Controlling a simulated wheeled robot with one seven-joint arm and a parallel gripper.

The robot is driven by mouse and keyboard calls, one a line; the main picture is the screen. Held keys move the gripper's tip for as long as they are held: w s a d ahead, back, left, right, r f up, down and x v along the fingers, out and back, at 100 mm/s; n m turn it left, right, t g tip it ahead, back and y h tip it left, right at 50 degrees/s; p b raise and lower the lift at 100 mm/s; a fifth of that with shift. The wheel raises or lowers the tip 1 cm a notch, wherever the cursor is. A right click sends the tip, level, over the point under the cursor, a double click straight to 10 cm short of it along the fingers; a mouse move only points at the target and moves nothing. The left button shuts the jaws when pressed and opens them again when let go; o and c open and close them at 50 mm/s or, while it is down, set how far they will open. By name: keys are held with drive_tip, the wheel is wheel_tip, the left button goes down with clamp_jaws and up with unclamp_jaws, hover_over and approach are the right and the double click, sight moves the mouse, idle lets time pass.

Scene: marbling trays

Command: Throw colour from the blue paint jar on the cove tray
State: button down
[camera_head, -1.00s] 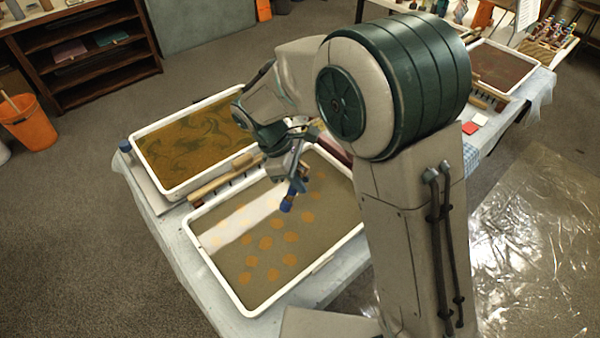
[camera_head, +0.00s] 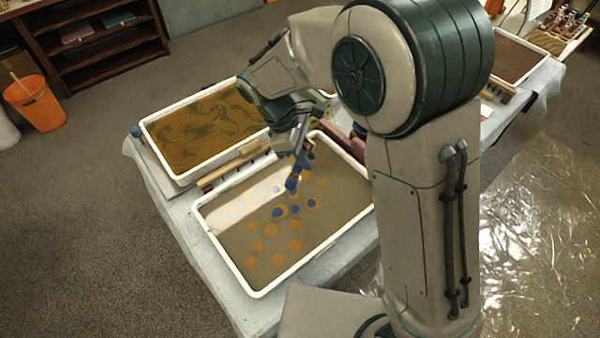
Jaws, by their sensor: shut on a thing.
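My gripper (camera_head: 300,155) is over the near white-rimmed tray (camera_head: 236,278), pointing down. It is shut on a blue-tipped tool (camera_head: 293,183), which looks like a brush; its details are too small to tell. The blue tip hangs over the tray's brownish bath. Orange spots float across the bath, with several blue spots (camera_head: 278,212) among them near the tip. A pale band crosses the bath's left side. No label shows which tray is the cove tray. A dark blue thing (camera_head: 360,130), possibly the blue paint jar, is mostly hidden behind my arm.
A second white tray (camera_head: 176,178) with a swirled ochre and dark surface stands behind the near one. Wooden rods (camera_head: 222,173) lie between them. A third tray (camera_head: 528,52) is at the far right. An orange bucket (camera_head: 36,103) stands on the floor at left.

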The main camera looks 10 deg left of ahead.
idle(0.3)
drive_tip(key=s+a, duration=0.3)
drive_tip(key=s, duration=1)
drive_tip(key=shift+s+b, duration=0.25)
drive_tip(key=shift+b, duration=0.1)
wheel_tip(320, 180, down, 5)
drive_tip(key=b, duration=0.3)
wheel_tip(320, 180, up, 5)
drive_tip(key=p, duration=0.3)
drive_tip(key=shift+p, duration=0.3)
